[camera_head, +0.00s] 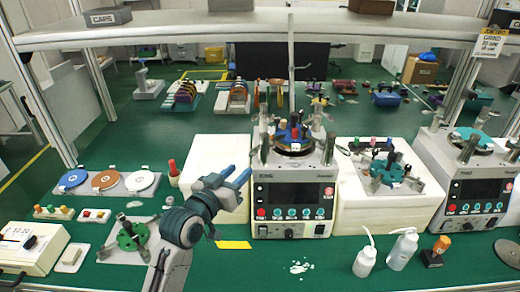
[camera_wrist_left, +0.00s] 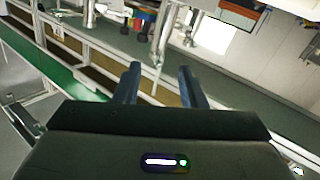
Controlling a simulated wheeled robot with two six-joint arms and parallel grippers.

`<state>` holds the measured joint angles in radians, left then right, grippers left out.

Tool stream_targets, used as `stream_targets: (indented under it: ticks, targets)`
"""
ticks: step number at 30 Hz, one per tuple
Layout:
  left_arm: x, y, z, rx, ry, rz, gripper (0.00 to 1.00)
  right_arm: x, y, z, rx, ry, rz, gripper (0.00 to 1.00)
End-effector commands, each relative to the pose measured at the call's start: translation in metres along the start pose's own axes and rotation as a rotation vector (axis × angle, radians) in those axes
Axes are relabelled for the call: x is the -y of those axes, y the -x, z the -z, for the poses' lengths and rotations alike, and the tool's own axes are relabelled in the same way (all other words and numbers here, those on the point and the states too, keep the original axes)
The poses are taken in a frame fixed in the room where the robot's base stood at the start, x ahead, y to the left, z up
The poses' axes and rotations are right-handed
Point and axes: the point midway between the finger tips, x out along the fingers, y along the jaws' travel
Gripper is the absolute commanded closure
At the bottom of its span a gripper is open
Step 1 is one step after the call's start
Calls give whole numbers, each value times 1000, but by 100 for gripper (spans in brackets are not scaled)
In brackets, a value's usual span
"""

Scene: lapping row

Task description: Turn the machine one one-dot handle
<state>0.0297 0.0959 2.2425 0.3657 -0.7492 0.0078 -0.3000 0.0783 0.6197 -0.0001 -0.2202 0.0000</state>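Machine one (camera_head: 290,188) is the pale unit labelled ONE at the middle of the green bench. Its front panel has a dark screen, a red knob (camera_head: 261,212) at the lower left and a row of small teal knobs (camera_head: 291,213). Dot marks are too small to read, so I cannot tell which handle has one dot. My left gripper (camera_head: 241,173) is just left of the machine, near its upper left front, with blue fingers apart and nothing between them. In the left wrist view the open fingers (camera_wrist_left: 160,82) are also empty. My right gripper is out of view.
Machine two (camera_head: 473,185) stands at the right. White blocks (camera_head: 215,155) flank machine one. Two wash bottles (camera_head: 402,248) and an orange-topped stamp (camera_head: 440,246) stand at the front right. Colored discs (camera_head: 105,180) lie left. An overhead shelf (camera_head: 250,27) spans the bench.

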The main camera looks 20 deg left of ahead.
Motion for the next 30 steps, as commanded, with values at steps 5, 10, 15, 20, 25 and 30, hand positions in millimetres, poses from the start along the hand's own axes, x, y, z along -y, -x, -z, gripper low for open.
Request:
stream_targets:
  ticks: [5, 10, 15, 20, 25, 30]
  targets:
    - [-2, -13, 15, -40, 7, -10, 63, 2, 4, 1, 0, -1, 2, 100]
    - [-3, -41, 17, -38, 10, -10, 63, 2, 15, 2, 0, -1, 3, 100]
    - [-3, -74, 18, -36, 9, -9, 63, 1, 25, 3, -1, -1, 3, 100]
    - [-3, -97, 17, -35, 7, -9, 63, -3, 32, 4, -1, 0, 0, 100]
    - [-3, -109, 16, -36, 7, -9, 63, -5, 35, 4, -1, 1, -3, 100]
    - [-3, -111, 15, -36, 6, -9, 63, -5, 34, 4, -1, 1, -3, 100]
